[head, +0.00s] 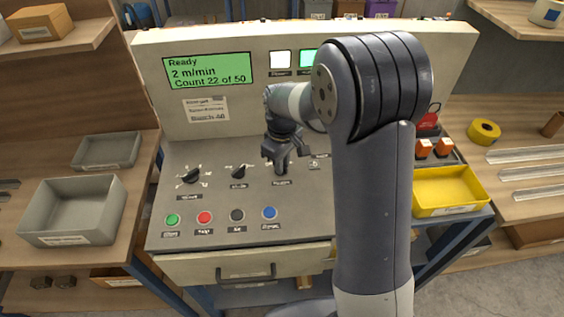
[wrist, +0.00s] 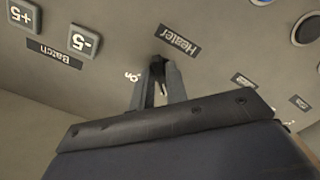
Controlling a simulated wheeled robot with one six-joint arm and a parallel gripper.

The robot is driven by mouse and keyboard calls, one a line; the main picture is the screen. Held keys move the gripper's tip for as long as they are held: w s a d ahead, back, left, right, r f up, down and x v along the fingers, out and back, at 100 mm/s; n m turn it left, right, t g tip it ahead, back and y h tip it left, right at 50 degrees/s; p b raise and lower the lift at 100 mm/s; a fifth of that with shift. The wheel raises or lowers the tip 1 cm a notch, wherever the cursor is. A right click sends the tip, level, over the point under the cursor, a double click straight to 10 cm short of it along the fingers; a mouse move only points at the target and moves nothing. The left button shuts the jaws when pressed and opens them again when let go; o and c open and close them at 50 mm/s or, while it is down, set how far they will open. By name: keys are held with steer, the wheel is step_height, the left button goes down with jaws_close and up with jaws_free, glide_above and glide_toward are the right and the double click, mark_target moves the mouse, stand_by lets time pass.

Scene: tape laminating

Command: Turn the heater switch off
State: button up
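The Heater label (wrist: 178,40) is on the grey panel in the wrist view, with a small "on" mark (wrist: 132,76) on the other side of my fingertips. My gripper (wrist: 158,66) reaches to the panel between these two marks, at the heater switch's place. Its fingers come close together at the dark tips, and a small pale piece shows between them lower down. The fingertips hide most of the switch, so I cannot tell its position or whether it is gripped. In the head view my gripper (head: 281,168) points down at the panel's middle, right of the two black knobs.
Two black knobs (head: 191,175) (head: 240,171) stand left of my gripper. Green (head: 173,219), red (head: 205,217), black (head: 237,215) and blue (head: 269,213) buttons line the panel front. Batch buttons (wrist: 83,41) are near in the wrist view. A green display (head: 208,70) reads Ready. A yellow tray (head: 448,212) stands right.

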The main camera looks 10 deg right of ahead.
steer(key=o, duration=0.3)
steer(key=shift+o, duration=0.2)
step_height(320, 180, up, 11)
steer(key=shift+b, duration=0.3)
steer(key=shift+f, duration=0.15)
step_height(320, 180, down, 11)
steer(key=shift+r+p, duration=0.1)
steer(key=shift+p, duration=0.25)
steer(key=shift+m, duration=0.3)
steer(key=shift+r, duration=0.1)
